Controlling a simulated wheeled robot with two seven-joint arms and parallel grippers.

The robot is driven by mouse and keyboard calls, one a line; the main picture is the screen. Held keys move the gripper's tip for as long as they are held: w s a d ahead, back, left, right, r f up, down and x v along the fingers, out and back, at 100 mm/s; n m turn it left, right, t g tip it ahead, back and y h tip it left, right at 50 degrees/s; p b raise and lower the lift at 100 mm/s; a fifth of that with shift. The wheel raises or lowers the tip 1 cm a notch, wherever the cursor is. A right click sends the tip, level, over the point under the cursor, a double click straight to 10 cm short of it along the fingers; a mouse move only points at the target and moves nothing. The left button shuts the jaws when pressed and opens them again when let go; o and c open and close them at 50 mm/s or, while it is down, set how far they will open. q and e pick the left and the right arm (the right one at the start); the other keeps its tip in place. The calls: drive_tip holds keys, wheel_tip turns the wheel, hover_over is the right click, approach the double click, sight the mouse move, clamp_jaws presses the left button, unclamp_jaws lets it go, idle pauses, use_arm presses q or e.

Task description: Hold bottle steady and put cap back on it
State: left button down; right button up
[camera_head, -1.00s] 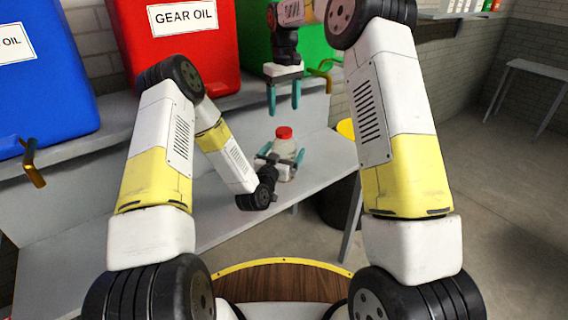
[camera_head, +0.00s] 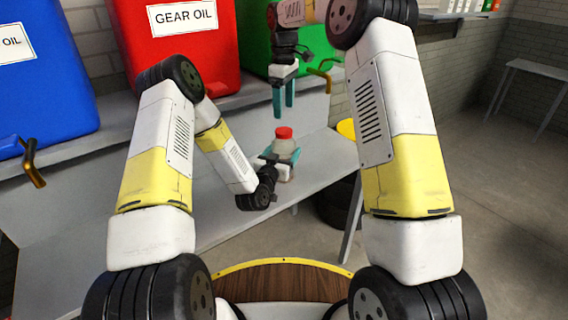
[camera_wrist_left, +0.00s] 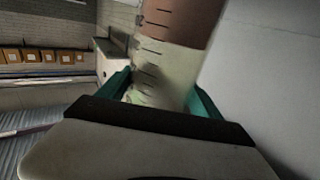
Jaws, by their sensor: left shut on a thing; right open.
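The bottle (camera_head: 288,148) stands upright on the grey bench, pale and translucent, with a red cap (camera_head: 284,132) at its top. I cannot tell whether the cap is screwed down. My left gripper (camera_head: 281,157) is shut on the bottle's body from the near side. In the left wrist view the bottle (camera_wrist_left: 165,72) rises between the teal fingers, pale below and reddish brown above, with its top out of frame. My right gripper (camera_head: 283,102) is open and empty, pointing down above the cap with a gap between.
A blue container (camera_head: 45,75), a red gear oil container (camera_head: 185,55) and a green container (camera_head: 313,40) stand on a shelf behind. The grey bench (camera_head: 322,158) has free room right of the bottle. A dark drum with a yellow top (camera_head: 346,128) stands beyond its edge.

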sight(284, 130)
drive_tip(key=n, duration=0.4)
drive_tip(key=shift+n, duration=0.3)
drive_tip(key=n, duration=0.4)
drive_tip(key=shift+n, duration=0.3)
drive_tip(key=n, duration=0.3)
drive_tip(key=shift+n, duration=0.4)
drive_tip(key=n, duration=0.3)
drive_tip(key=shift+n, duration=0.3)
drive_tip(key=shift+f, duration=4.05)
